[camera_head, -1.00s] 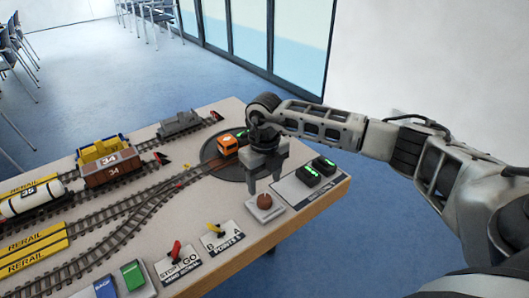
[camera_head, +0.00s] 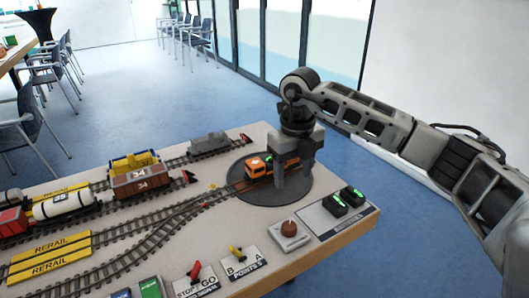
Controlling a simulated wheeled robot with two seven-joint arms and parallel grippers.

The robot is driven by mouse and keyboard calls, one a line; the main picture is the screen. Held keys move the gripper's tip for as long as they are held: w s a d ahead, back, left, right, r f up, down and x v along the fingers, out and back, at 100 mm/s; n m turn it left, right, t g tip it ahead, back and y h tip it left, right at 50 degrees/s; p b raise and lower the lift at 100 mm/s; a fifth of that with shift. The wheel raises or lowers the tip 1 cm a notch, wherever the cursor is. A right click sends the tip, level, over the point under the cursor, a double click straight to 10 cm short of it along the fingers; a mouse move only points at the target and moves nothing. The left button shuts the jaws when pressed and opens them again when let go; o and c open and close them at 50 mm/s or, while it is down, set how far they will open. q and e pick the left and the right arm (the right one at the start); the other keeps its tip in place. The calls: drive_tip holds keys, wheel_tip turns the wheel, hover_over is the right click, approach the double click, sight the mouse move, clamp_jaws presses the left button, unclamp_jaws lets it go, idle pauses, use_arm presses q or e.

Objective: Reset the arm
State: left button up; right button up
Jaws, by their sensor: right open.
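My right arm comes in from the right. Its gripper (camera_head: 293,182) points down with its fingers apart, empty, in front of the dark round turntable (camera_head: 262,206) in the view. An orange locomotive (camera_head: 257,168) stands on the turntable, partly hidden behind the fingers. A square plate with a round brown button (camera_head: 289,228) lies below the fingertips in the picture, apart from them. My left gripper is not in view.
The table carries tracks with a brown wagon (camera_head: 141,181), a white tank wagon (camera_head: 63,204) and a grey wagon (camera_head: 209,144). A red lever (camera_head: 194,270), a yellow lever (camera_head: 237,254) and black green-lit blocks (camera_head: 345,200) line the front. Chairs stand behind.

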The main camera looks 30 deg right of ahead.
drive_tip(key=s+a+f+n+g+y, duration=0.1)
drive_tip(key=s+a+f+y, duration=0.1)
drive_tip(key=a+y, duration=0.35)
drive_tip(key=s+a+f+y, duration=0.2)
drive_tip(key=s+a, duration=0.1)
drive_tip(key=a, duration=0.6)
drive_tip(key=s+a+f+n+g+y, duration=0.1)
drive_tip(key=s+a+y, duration=0.15)
drive_tip(key=a, duration=0.55)
drive_tip(key=a+r+m+t+y, duration=0.5)
drive_tip(key=a+m+t+y, duration=0.1)
drive_tip(key=m+t+y, duration=0.3)
drive_tip(key=d+f+m+t+h, duration=0.85)
drive_tip(key=m+h, duration=0.25)
drive_tip(key=m, duration=0.9)
drive_tip(key=s+d+f+m+g+h, duration=0.2)
drive_tip(key=s+f+m, duration=0.1)
drive_tip(key=s+f, duration=0.3)
drive_tip(key=s+d+f+m+g+h, duration=0.3)
drive_tip(key=s+f+m, duration=0.1)
drive_tip(key=f, duration=0.4)
drive_tip(key=shift+s, duration=0.85)
